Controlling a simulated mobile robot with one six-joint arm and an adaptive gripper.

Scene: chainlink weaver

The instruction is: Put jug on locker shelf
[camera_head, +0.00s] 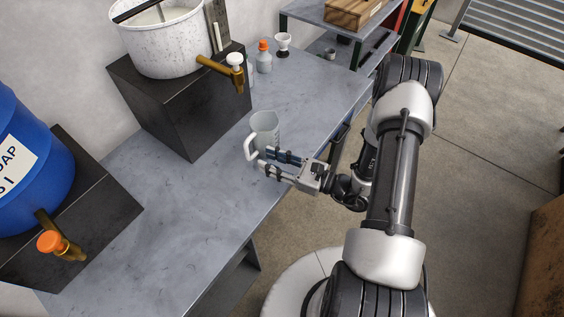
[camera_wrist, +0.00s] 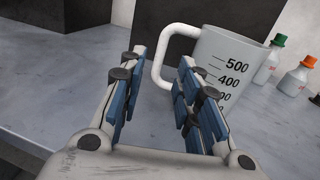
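The jug (camera_head: 265,126) is a pale grey measuring jug standing upright on the grey bench. It also shows in the wrist view (camera_wrist: 228,62), with volume marks on its side and a white handle on its left. My gripper (camera_head: 270,164) is open and empty at the near side of the jug. In the wrist view the handle's lower part lies ahead of the gap between the fingertips (camera_wrist: 160,62), close to the right finger, which hides part of the jug. I cannot tell whether they touch. No locker shelf can be made out for certain.
A speckled white tank (camera_head: 165,45) with a tap stands on a dark block behind the jug. A blue barrel (camera_head: 25,150) stands at left. A grey shelf unit (camera_head: 310,12) holds a wooden crate.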

